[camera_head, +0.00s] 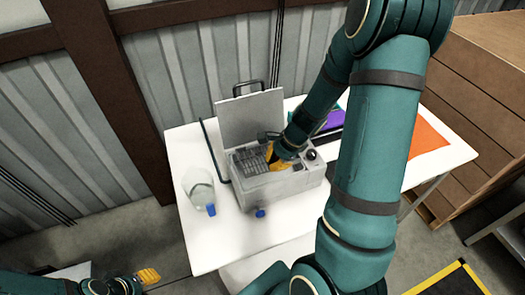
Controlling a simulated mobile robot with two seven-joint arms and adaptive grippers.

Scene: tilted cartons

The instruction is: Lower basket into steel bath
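The steel bath (285,186) is a grey box on the white table, with its lid (250,119) raised at the back. The wire basket (247,162) shows at the bath's open top, in the left part. Whether it rests on the bottom cannot be told. My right gripper (273,161), with orange fingers, reaches down at the basket's right side; its own wrist hides much of the fingers, so its grip is unclear. My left gripper (148,275) is at the lower left, away from the table; its orange fingers are too small to judge.
A clear beaker (198,187) stands left of the bath, with a blue item (211,210) beside it. A blue cap (260,213) lies in front of the bath. A purple item (330,121) and an orange sheet (427,139) lie to the right. Wooden crates (475,90) stand beyond.

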